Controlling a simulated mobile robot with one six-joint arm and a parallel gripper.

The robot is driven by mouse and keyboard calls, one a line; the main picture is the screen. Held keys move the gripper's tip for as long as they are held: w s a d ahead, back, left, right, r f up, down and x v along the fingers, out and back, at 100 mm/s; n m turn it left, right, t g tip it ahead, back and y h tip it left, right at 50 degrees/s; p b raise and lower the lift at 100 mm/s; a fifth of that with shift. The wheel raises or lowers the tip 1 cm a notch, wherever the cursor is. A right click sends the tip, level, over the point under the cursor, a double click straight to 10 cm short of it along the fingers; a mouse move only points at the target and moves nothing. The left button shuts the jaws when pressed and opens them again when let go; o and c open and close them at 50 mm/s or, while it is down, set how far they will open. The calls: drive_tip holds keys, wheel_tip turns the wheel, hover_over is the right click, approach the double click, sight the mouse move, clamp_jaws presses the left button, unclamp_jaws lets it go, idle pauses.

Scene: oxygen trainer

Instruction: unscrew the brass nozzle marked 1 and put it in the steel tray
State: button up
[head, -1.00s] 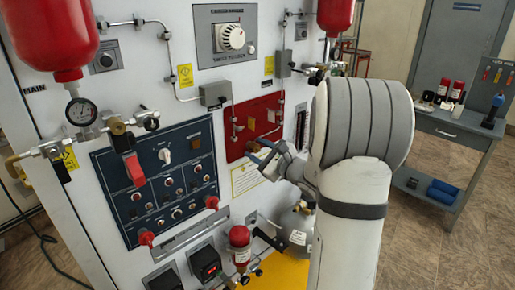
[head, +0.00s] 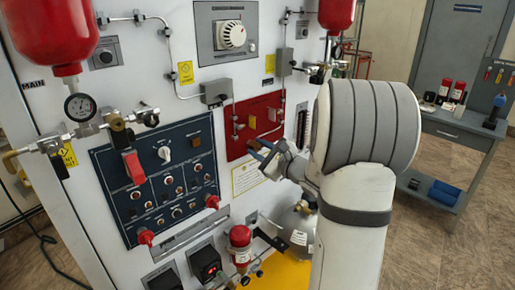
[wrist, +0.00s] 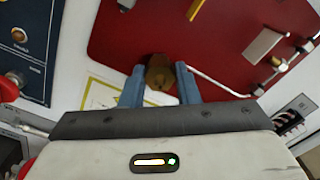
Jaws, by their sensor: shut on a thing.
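A brass nozzle (wrist: 158,74) shows between my fingers in the wrist view, against the lower edge of the red panel (wrist: 225,50). My gripper (wrist: 160,82) is shut on it, with one blue-grey finger on each side. Its mark cannot be read. In the head view, my gripper (head: 259,150) is at the lower part of the red panel (head: 238,144), and the nozzle itself is not clear there. I cannot make out the steel tray in either view.
Brass fittings and a thin pipe are on the red panel close to my fingers. A dark blue switch panel (head: 162,180) is to the left.

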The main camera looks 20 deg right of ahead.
drive_tip(key=shift+f+n+b, duration=0.35)
drive_tip(key=shift+n+b, duration=0.75)
drive_tip(key=shift+b, duration=1)
drive_tip(key=shift+s+r+n+b, duration=0.15)
drive_tip(key=shift+n+b, duration=0.25)
drive_tip(key=shift+b, duration=0.1)
drive_tip(key=shift+c, duration=0.4)
drive_tip(key=shift+f+b, duration=0.25)
drive_tip(key=shift+b, duration=0.5)
drive_tip(key=shift+f+n+b, duration=0.1)
drive_tip(key=shift+n+b, duration=0.6)
drive_tip(key=shift+b, duration=0.4)
drive_tip(key=n+b, duration=0.1)
drive_tip(key=b, duration=0.1)
drive_tip(key=shift+n+b, duration=0.3)
drive_tip(key=shift+b, duration=0.1)
drive_tip(key=shift+r, duration=0.2)
drive_tip(key=shift+b, duration=0.35)
